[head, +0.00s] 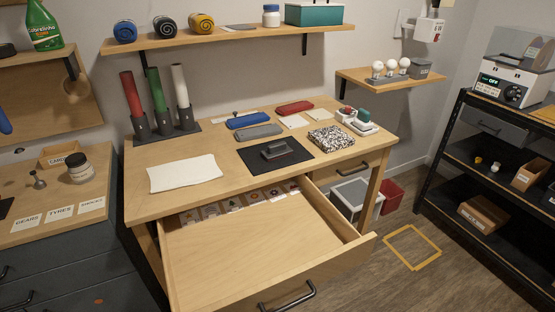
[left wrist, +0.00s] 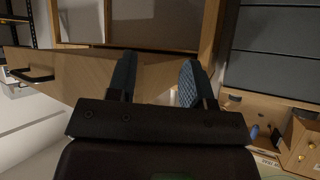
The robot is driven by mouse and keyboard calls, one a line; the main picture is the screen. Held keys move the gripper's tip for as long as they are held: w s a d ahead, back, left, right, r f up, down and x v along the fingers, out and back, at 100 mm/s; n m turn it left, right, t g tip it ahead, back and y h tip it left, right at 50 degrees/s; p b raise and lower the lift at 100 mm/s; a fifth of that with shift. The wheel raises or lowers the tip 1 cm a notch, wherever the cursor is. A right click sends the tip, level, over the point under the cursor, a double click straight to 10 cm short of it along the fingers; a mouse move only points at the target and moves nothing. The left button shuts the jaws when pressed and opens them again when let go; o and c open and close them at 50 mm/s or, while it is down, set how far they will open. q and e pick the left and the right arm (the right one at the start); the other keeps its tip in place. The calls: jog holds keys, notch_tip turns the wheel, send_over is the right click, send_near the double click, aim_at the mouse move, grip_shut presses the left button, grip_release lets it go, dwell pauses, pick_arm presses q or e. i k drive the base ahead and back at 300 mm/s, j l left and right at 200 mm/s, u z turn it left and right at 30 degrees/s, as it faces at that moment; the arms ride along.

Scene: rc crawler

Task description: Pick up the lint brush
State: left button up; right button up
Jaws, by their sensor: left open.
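A dark grey block-like object with a raised top, possibly the lint brush (head: 277,150), lies on a black mat (head: 257,163) in the middle of the workbench. I cannot tell its identity for sure. My left gripper (left wrist: 157,80) shows only in the left wrist view, with its two dark fingers apart and nothing between them. It is away from the objects on the bench top; wooden drawer panels and grey fronts lie beyond it. My right gripper is in neither view.
The bench drawer (head: 270,248) is pulled out, with a row of small picture cards at its back. A white cloth (head: 184,173), a speckled block (head: 331,139) and several flat cases surround the mat. A shelf rack (head: 485,150) stands right.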

aim_at(278, 150)
jog(key=k+j, duration=0.2)
jog(key=k, duration=0.3)
jog(key=j+u, duration=0.2)
jog(key=j, duration=0.2)
jog(key=i+j+u, duration=0.15)
jog(key=j, duration=0.2)
jog(key=i+j+u, duration=0.2)
jog(key=j, duration=0.15)
jog(key=j+u, duration=0.15)
jog(key=j, duration=0.25)
jog(key=i+j, duration=0.4)
jog(key=i+u, duration=0.05)
jog(key=i, duration=0.05)
